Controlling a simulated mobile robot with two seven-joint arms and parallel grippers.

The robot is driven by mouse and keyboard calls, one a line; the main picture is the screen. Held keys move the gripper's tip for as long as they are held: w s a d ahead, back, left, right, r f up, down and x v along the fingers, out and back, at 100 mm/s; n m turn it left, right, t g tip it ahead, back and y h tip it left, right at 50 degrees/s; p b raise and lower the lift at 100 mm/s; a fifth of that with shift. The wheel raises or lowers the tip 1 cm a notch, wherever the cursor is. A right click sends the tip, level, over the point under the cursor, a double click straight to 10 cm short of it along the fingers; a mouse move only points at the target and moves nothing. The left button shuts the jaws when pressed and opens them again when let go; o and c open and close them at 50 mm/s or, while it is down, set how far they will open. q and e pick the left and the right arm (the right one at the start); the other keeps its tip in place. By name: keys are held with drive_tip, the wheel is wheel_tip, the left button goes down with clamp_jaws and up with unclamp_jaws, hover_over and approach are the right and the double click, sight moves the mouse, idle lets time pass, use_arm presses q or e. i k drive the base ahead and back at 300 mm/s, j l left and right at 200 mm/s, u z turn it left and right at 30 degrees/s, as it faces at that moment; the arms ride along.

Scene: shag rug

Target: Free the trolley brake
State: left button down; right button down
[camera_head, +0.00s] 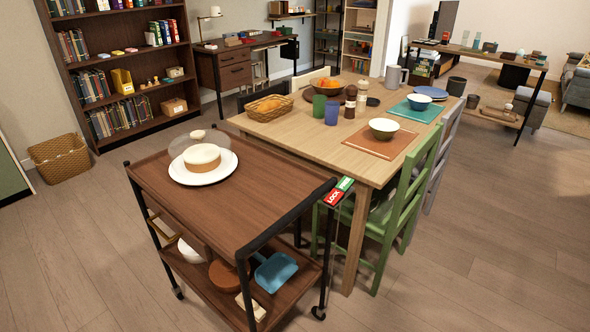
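The trolley (250,195) stands in front of me, with a brown wooden top, a lower shelf and a black frame. At its right corner is a small brake tag with a red part marked LOCK (333,197) and a green part (345,184) whose lettering is too small to read. The tag sits by the black corner post, close to the dining table. I cannot tell the brake's setting. Black castors show at the front left (178,293) and front right (318,312). Neither of my grippers is in view.
A cake on a white plate (203,174) under a clear dome stands on the trolley. Its lower shelf holds a blue item (275,271) and bowls. The dining table (290,133) and green chair (413,195) are close at the right. Floor is free at left and far right.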

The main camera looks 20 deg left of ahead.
sight(340, 190)
drive_tip(key=i+l+u, duration=0.15)
drive_tip(key=u, duration=0.2)
drive_tip(key=i+l+u, duration=0.1)
drive_tip(key=u, duration=0.25)
drive_tip(key=i+l+u, duration=0.1)
drive_tip(key=l+u, duration=0.25)
